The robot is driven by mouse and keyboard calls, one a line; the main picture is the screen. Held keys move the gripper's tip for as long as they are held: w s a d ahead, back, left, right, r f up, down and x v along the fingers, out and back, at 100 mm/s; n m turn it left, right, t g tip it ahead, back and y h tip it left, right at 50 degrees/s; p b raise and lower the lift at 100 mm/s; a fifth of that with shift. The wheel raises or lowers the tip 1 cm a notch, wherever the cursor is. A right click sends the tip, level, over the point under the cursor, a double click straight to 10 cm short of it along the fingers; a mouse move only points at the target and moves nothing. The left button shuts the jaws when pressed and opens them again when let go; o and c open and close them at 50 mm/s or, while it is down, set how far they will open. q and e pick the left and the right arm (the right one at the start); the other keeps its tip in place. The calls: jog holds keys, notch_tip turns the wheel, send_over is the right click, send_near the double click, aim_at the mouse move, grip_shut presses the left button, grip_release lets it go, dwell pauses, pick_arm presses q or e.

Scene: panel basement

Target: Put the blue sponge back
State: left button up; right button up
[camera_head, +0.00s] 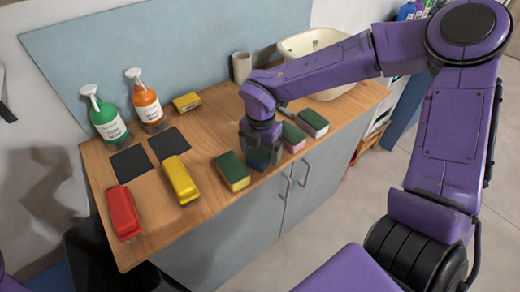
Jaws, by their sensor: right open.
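The blue sponge (257,162) lies near the front edge of the wooden counter, in a row of green-topped sponges. It sits between a yellow sponge (234,171) on its left and a pink sponge (292,138) on its right. My right gripper (261,147) points down directly over the blue sponge, with its jaws open. The gripper hides much of the sponge, and I cannot tell whether the fingers touch it. My left gripper is not in view.
A pale sponge (313,123) ends the row. Left are a yellow brush (180,180), a red brush (123,212) and two dark mats (130,162). Behind stand green (108,122) and orange (147,103) spray bottles, another yellow sponge (187,102), a cup (241,67) and a basin (340,90).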

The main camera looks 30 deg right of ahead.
aim_at(260, 150)
notch_tip(260, 150, up, 12)
jog(key=b, duration=0.1)
jog(key=shift+b, duration=0.3)
dwell(0.3)
